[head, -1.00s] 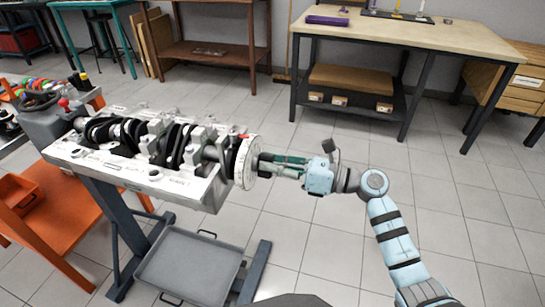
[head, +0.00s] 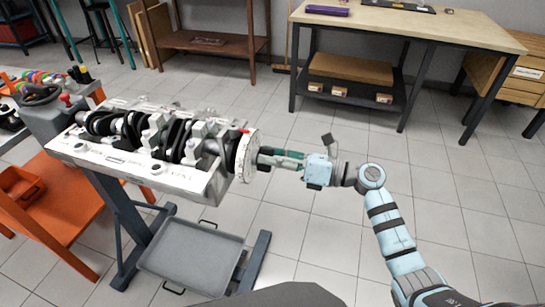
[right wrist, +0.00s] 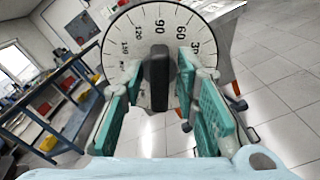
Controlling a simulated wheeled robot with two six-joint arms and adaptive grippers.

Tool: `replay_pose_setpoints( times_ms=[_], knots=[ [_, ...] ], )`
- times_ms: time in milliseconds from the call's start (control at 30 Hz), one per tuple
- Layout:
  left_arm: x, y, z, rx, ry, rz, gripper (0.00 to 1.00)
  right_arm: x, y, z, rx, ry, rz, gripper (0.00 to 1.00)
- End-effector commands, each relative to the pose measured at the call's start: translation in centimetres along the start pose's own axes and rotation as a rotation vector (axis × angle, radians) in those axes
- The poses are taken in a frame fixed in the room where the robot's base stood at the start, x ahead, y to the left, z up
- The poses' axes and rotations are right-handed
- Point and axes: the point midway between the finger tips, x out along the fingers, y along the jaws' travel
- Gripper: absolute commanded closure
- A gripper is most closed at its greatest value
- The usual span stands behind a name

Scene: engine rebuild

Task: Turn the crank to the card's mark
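The engine block (head: 150,150) lies on a stand with its crankshaft exposed. A white degree wheel (head: 246,157) is on the crank's right end, with a small red piece at its top edge. In the right wrist view, the wheel (right wrist: 130,42) shows 90 near the top, 60 and 30 to the right. A black bar (right wrist: 158,78) stands upright at its middle. My right gripper (head: 266,157) is at the wheel; its green fingers (right wrist: 160,88) are open on either side of the bar, with visible gaps. I cannot make out the card. My left gripper is out of view.
A grey tray (head: 192,262) sits low under the block. An orange table (head: 60,212) stands at the left. A wooden-topped workbench (head: 420,24) is at the back right. The tiled floor (head: 460,225) at the right is clear.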

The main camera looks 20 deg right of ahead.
Motion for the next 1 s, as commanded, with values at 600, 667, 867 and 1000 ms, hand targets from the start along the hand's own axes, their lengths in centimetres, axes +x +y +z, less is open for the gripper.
replay_pose_setpoints(
  times_ms=[600,667,867,1000],
  knots=[
    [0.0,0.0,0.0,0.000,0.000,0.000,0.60,-6.6,-0.1,-0.1,0.000,0.006,-0.005,0.66],
    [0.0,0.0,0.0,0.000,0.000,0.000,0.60,-8.3,-0.1,-0.1,0.000,0.007,-0.005,0.66],
    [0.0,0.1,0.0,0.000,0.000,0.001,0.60,-11.7,-0.1,0.0,0.000,0.002,-0.002,0.66],
    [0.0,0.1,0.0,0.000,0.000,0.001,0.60,-12.1,0.0,0.0,-0.001,0.000,0.000,0.66]
  ],
)
